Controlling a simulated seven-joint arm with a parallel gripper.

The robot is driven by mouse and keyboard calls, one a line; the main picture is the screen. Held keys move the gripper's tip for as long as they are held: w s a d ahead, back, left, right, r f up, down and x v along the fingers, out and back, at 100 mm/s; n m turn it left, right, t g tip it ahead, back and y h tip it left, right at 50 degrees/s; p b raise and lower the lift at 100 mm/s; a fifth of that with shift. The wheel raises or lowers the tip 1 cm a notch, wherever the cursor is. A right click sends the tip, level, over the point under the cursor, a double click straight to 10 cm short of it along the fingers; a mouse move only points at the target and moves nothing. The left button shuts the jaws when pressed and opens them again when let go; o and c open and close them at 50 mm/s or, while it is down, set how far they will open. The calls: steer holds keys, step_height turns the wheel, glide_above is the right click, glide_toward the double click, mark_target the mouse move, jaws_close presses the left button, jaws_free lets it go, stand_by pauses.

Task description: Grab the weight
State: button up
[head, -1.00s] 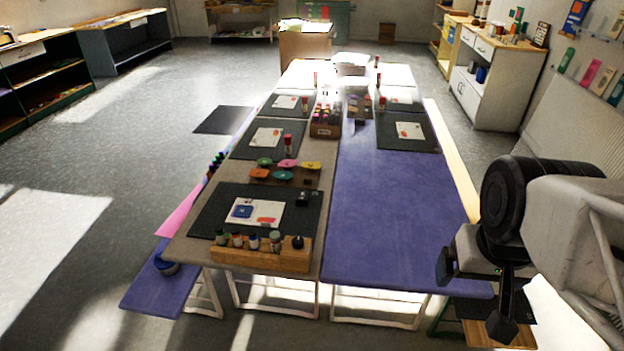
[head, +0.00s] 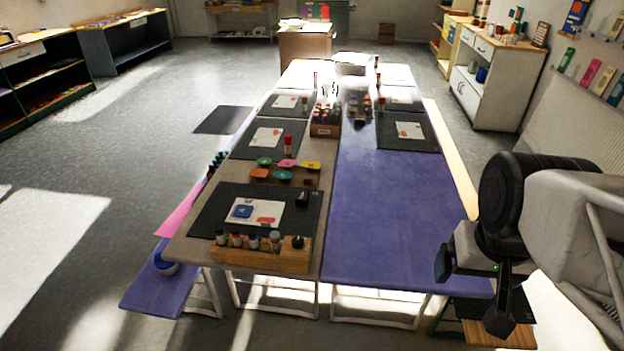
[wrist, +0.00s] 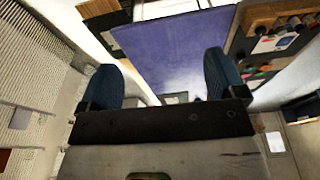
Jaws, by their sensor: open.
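My gripper (head: 503,322) hangs at the right edge of the head view, to the right of the purple table's near end. In the wrist view my gripper (wrist: 161,75) shows two dark fingers spread wide with nothing between them. A small dark rounded piece (head: 297,242) sits at the right end of a wooden rack (head: 262,258) on the near table edge; it may be the weight, but I cannot tell for sure. A small black object (head: 302,198) stands on the near dark mat (head: 210,212). Both are well left of my gripper.
The purple tabletop (head: 385,215) beside the rack is bare. Small bottles (head: 236,240) fill the rack. Coloured dishes (head: 286,164) and a red-capped bottle (head: 287,144) stand behind the near mat. A white cabinet (head: 490,85) is at the back right.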

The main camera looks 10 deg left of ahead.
steer(key=w+a+f+m+g+y, duration=0.1)
steer(key=w+a+f+m+y, duration=0.3)
steer(key=w, duration=0.6)
steer(key=w+a+f+m+g+y, duration=0.1)
steer(key=w+a+g, duration=0.1)
steer(key=w+a, duration=0.65)
steer(key=w+a+f+m+g+y, duration=0.1)
steer(key=w+a+f+m+y, duration=0.15)
steer(key=w, duration=1.05)
steer(key=m+y, duration=0.6)
steer(key=m, duration=0.3)
glide_toward(300, 195)
steer(key=shift+s+a, duration=0.55)
steer(key=shift+a, duration=0.2)
steer(key=shift+w+a+f+m+t, duration=0.2)
steer(key=shift+w+f+m+t, duration=0.1)
steer(key=shift+f, duration=0.1)
steer(key=shift+x, duration=1.25)
